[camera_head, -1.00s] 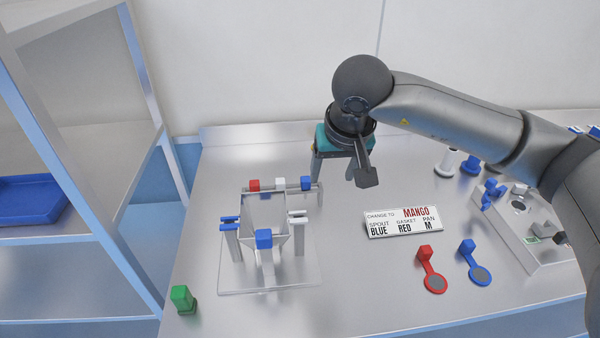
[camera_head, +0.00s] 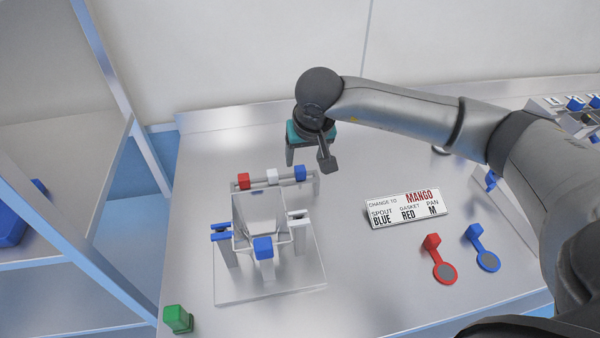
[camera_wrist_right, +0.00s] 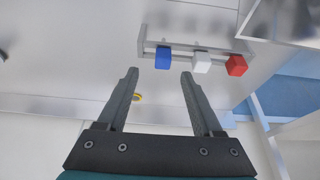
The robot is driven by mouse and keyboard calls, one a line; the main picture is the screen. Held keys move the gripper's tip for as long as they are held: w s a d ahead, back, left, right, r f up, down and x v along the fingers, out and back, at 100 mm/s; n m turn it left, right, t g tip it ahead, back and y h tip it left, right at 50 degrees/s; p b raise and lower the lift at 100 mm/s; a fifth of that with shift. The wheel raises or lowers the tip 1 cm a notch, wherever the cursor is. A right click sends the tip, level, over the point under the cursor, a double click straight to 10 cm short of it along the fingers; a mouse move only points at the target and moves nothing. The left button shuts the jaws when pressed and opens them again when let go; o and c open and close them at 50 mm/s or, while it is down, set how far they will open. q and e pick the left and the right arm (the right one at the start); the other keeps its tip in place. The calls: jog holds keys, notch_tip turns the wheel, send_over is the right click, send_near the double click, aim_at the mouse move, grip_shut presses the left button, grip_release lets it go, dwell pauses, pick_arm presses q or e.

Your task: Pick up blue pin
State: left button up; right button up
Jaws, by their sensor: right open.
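A small rack at the back of the clear fixture holds a row of cube-headed pins: red (camera_head: 243,181), white (camera_head: 272,177) and blue (camera_head: 300,173). The blue pin is at the right end in the head view; it also shows in the right wrist view (camera_wrist_right: 163,58). My right gripper (camera_head: 308,158) is just behind and above the rack, pointing down. In the right wrist view its fingers (camera_wrist_right: 159,74) are open and empty, with the blue head seen just beyond the gap between the tips. My left gripper is out of view.
The fixture (camera_head: 270,293) carries a hopper and another blue block (camera_head: 263,247) in front. A sign (camera_head: 408,208), a red paddle (camera_head: 440,262) and a blue paddle (camera_head: 483,250) lie to the right. A green block (camera_head: 177,319) stands at front left.

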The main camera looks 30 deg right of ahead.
aim_at(300, 168)
jog(key=shift+w+f, duration=0.2)
jog(key=shift+f, duration=0.3)
jog(key=x, duration=0.4)
jog(key=shift+w+a, duration=0.15)
jog(key=shift+a, duration=0.05)
jog(key=shift+w+f, duration=0.1)
jog(key=shift+f, duration=0.25)
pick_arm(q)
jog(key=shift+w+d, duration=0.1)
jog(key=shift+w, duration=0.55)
pick_arm(e)
jog(key=shift+c, duration=0.6)
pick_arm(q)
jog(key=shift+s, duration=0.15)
pick_arm(e)
grip_shut()
